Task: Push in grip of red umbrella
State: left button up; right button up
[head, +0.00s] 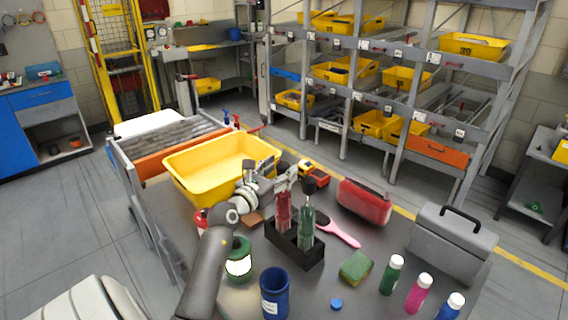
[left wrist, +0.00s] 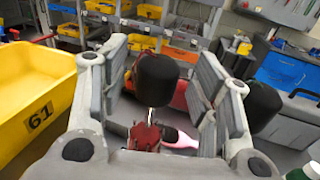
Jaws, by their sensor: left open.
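The red umbrella (head: 283,210) stands folded and upright in a black holder (head: 272,235) on the table. In the left wrist view its black grip (left wrist: 156,78) sits on a bare metal shaft above the red folds (left wrist: 145,135). My left gripper (head: 282,178) is open around this grip, one finger on each side, with gaps showing. In the head view the gripper partly hides the grip. A green umbrella (head: 306,230) stands beside the red one; its dark grip (left wrist: 262,105) shows outside the right finger in the left wrist view. My right gripper is not in view.
A yellow bin (head: 182,184) stands left of the gripper. A pink brush (head: 338,232), red case (head: 364,203), sponge (head: 355,267), grey toolbox (head: 450,245), blue cup (head: 274,295) and green jar (head: 238,250) surround the holder. Bottles (head: 418,293) stand at the front right.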

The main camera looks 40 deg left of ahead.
pick_arm(q)
jog(key=shift+w+a, duration=0.2)
jog(key=shift+w, duration=0.85)
jog(key=shift+c, duration=1.4)
jog(key=c, duration=0.7)
grip_shut()
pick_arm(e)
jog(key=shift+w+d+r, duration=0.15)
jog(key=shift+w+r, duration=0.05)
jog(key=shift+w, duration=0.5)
